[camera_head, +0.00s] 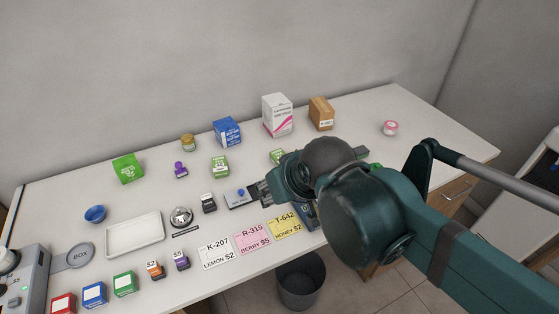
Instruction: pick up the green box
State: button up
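Several green items are in view, and I cannot tell which one the task means. A bright green box (127,168) stands at the back left of the counter. A smaller green and white box (220,167) stands near the middle. Another small green box (277,156) is partly hidden behind my arm. A green block with a white label (124,284) sits at the front left. My gripper (264,191) is over the middle of the counter, right of the blue-and-white pad, apart from the bright green box. Its fingers are mostly hidden by my wrist.
A white tray (134,234), a bell (181,217) and a blue bowl (95,214) stand at the left. A blue box (227,131), a white box (277,115) and a brown box (321,113) line the back. Label cards (252,240) lie in front. The right end is mostly clear.

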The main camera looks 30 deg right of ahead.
jog(key=o, duration=0.8)
jog(key=shift+o, duration=0.2)
jog(key=shift+w+r, duration=0.1)
